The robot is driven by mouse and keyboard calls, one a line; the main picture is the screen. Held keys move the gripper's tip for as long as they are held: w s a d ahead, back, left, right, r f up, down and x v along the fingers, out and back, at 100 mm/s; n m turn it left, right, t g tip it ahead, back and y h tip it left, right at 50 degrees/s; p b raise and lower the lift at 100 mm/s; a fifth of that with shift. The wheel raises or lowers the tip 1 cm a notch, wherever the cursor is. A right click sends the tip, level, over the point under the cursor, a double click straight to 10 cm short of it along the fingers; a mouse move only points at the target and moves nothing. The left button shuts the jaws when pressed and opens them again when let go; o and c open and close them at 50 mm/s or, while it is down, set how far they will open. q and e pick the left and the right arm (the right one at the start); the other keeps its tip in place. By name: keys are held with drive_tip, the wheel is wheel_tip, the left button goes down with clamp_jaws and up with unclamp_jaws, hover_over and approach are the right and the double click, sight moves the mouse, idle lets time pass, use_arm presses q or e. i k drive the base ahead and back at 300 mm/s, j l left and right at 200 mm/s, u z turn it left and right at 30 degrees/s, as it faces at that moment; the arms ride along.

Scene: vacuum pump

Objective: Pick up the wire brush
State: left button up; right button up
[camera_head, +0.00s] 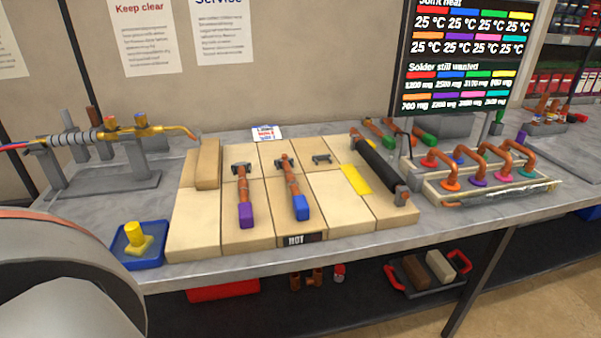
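I cannot pick out the wire brush with certainty; no bristles are clear in this head view. Two copper-coloured pieces lie on the pale tiles, one with a purple end (245,200) and one with a blue end (296,190), each near a small dark holder. A tan block (207,163) lies at the left of the tiles. A long black cylinder (378,170) lies slantwise on the right, beside a yellow flat strip (355,179). Neither gripper is in view.
A torch-like brass tool (155,130) rests on a grey stand at left. A blue tray (138,262) holds a yellow piece. A rack of copper bends (490,165) stands at right. A red-handled tray (428,271) sits on the lower shelf. The front tiles have bare room.

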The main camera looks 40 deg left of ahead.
sight(498, 115)
drive_tip(key=u, duration=0.35)
drive_tip(key=i+l+u, duration=0.1)
drive_tip(key=l+u, duration=0.25)
drive_tip(key=u, duration=0.15)
drive_tip(key=l+u, duration=0.9)
drive_tip(key=l, duration=0.4)
drive_tip(key=l+u, duration=0.1)
drive_tip(key=l, duration=0.2)
drive_tip(key=k+l, duration=0.15)
drive_tip(key=l, duration=0.2)
drive_tip(key=l+u, duration=0.15)
drive_tip(key=l, duration=0.15)
drive_tip(key=k+l, duration=0.1)
drive_tip(key=l, duration=0.3)
drive_tip(key=k+l, duration=0.1)
drive_tip(key=l, duration=0.25)
drive_tip(key=k+l, duration=0.15)
drive_tip(key=l, duration=0.25)
drive_tip(key=k+l, duration=0.1)
drive_tip(key=l, duration=0.25)
drive_tip(key=k+l+u, duration=0.1)
drive_tip(key=l, duration=0.3)
